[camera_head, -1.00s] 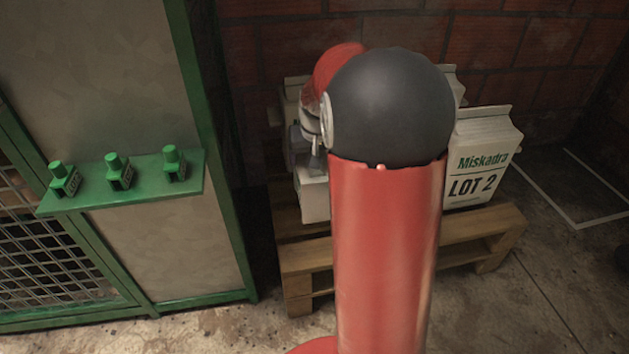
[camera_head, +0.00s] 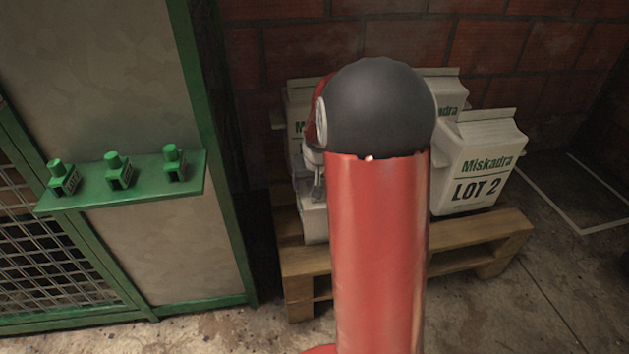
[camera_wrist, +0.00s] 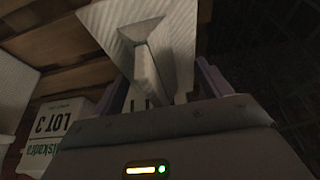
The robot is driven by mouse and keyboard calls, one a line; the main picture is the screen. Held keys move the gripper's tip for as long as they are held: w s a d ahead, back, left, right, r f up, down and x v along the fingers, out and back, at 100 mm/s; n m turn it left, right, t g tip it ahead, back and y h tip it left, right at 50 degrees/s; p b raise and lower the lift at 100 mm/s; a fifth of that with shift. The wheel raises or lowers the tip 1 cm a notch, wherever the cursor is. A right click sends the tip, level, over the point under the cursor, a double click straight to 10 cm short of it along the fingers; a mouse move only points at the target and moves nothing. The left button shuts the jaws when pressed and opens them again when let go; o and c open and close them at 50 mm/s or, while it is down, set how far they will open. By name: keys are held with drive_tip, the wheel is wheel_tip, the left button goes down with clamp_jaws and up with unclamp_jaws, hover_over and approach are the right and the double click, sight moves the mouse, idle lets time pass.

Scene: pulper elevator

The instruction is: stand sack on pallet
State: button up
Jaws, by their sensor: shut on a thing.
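In the wrist view my gripper (camera_wrist: 160,82) is shut on the folded top of a white paper sack (camera_wrist: 178,28), one finger on each side. In the head view my red arm and dark joint hide the gripper and most of the held sack. The wooden pallet (camera_head: 490,238) stands against the brick wall. A white sack marked LOT 2 (camera_head: 478,163) stands slightly tilted on its right side. A sack marked LOT 3 (camera_wrist: 60,120) is at left in the wrist view.
Other white sacks stand at the pallet's back right (camera_head: 447,90) and back left (camera_head: 298,105). Bare floor with white marking lines lies to the right.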

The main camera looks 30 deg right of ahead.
drive_tip(key=o, duration=2)
drive_tip(key=shift+f, duration=0.1)
drive_tip(key=shift+o, duration=0.2)
drive_tip(key=shift+r, duration=0.3)
drive_tip(key=p+v, duration=0.2)
drive_tip(key=v, duration=0.9)
drive_tip(key=shift+s+r, duration=0.15)
drive_tip(key=s+a+r+n, duration=0.1)
drive_tip(key=s+a+r, duration=0.1)
drive_tip(key=s+a, duration=0.5)
drive_tip(key=s+a+r+n+t+y, duration=0.1)
drive_tip(key=s+a, duration=0.6)
drive_tip(key=s, duration=0.8)
drive_tip(key=shift+a+r+n, duration=0.4)
drive_tip(key=shift+r+n, duration=0.2)
drive_tip(key=shift+r, duration=0.35)
